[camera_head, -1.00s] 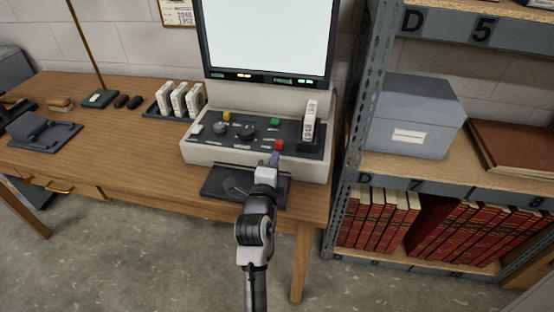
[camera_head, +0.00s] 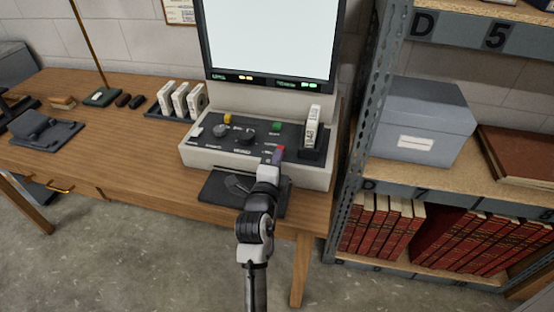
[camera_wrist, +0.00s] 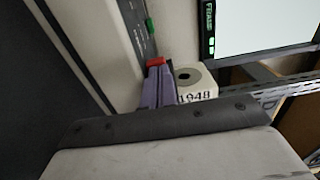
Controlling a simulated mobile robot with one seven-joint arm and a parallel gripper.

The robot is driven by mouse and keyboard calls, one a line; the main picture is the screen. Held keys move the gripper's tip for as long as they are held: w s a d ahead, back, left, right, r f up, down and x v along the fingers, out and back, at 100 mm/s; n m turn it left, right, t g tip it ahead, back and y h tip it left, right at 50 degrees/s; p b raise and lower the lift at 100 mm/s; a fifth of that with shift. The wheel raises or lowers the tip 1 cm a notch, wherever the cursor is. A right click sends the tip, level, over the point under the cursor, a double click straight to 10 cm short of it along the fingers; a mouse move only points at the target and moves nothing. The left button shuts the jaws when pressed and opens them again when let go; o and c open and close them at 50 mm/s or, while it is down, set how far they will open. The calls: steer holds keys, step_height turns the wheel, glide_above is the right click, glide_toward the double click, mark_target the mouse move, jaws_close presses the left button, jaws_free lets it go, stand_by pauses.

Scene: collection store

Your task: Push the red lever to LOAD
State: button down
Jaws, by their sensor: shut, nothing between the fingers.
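The red lever (camera_head: 281,150) is on the right part of the sloped control panel (camera_head: 205,142) of the reader machine. In the wrist view the red lever (camera_wrist: 156,62) shows just beyond my fingertips. My gripper (camera_head: 275,158) is shut and empty, with its purple-grey fingers at the near side of the lever. The fingers (camera_wrist: 158,80) in the wrist view appear to meet the lever or nearly so; I cannot tell if they touch. The fingers partly hide the lever. The LOAD marking cannot be read.
A white box marked 1948 (camera_head: 313,128) stands in a dark holder right of the lever; it also shows in the wrist view (camera_wrist: 195,84). A green button (camera_head: 276,127) and dark knobs (camera_head: 247,137) are nearby. The lit screen (camera_head: 270,38) is behind. A metal shelf (camera_head: 365,140) stands at right.

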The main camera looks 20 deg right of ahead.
steer(key=b+x, duration=0.1)
steer(key=x, duration=0.2)
steer(key=shift+w+d, duration=0.15)
steer(key=shift+w, duration=0.05)
steer(key=shift+r, duration=0.1)
